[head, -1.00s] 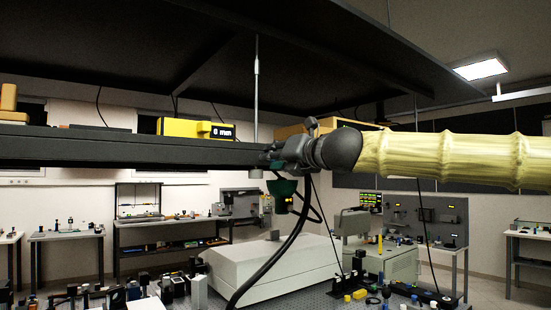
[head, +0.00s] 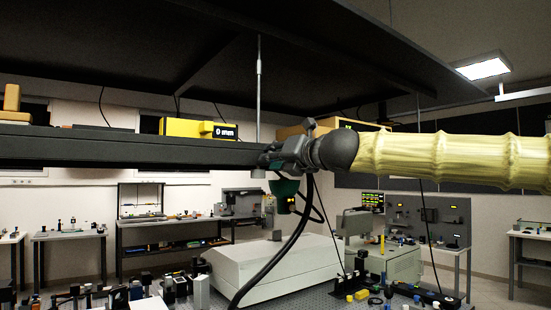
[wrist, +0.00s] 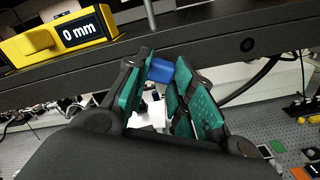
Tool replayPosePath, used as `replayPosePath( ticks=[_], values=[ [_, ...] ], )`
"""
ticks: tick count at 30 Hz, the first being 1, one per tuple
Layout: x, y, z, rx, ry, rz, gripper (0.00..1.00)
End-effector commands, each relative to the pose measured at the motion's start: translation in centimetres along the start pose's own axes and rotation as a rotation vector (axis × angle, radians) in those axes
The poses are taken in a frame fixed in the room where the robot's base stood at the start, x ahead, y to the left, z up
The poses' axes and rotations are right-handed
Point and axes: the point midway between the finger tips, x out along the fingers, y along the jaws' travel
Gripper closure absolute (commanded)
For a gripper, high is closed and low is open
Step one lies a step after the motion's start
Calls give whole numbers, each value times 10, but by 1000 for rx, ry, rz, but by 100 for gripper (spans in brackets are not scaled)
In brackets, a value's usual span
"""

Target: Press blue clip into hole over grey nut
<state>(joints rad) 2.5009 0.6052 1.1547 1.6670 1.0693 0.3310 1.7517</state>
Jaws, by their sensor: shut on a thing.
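From this angle I cannot tell whether the clip touches the beam or sits in a hole. In the head view my gripper (head: 272,159) is at the beam's right end, and the clip is hidden there. A dark round spot (wrist: 247,45) shows on the beam's face to the right of the clip. I cannot make out a grey nut.
The long dark beam (head: 110,148) carries a yellow gauge (head: 185,127); its display reads "0 mm" in the wrist view (wrist: 80,32). A thin metal rod (head: 258,90) rises beside my gripper. A dark overhead shelf (head: 130,45) hangs above. A white box (head: 240,268) stands on the bench below.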

Motion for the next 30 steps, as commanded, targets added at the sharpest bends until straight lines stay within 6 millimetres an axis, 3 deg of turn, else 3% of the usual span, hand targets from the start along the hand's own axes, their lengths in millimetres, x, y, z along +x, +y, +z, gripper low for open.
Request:
replayPosePath(
  ticks=[20,21,24,30],
  values=[
    [15,0,1,0,-1,0,100],
    [15,0,1,0,-1,0,72],
    [15,0,1,0,-1,0,54],
    [15,0,0,0,0,0,51]
  ],
)
